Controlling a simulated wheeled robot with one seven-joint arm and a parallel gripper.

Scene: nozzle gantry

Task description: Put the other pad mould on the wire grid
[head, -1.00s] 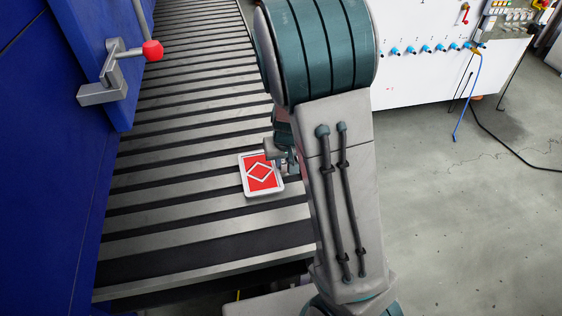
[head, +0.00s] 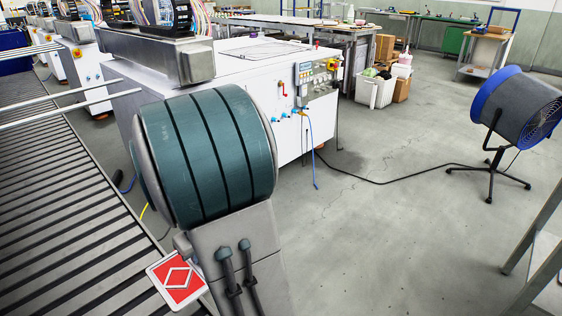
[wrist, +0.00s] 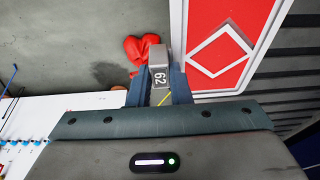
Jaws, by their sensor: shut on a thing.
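The pad mould (head: 178,281) is a flat red plate with a white rim and a white diamond, at the lower left of the head view. It also shows large at the top right of the wrist view (wrist: 215,25). My gripper (wrist: 160,82) is shut on a grey block marked 62 at the mould's edge. In the head view my arm hides the fingers. The mould appears over the conveyor's right edge, apparently raised. I cannot clearly make out the wire grid; a thin dark rectangular outline (head: 262,48) lies on the white machine's top.
The roller conveyor (head: 50,210) runs along the left. The white machine (head: 210,75) stands beyond my arm, with a blue hose and black cable beside it. A blue fan (head: 515,105) stands at right. Red rounded objects (wrist: 141,48) lie below in the wrist view. Open floor lies right of centre.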

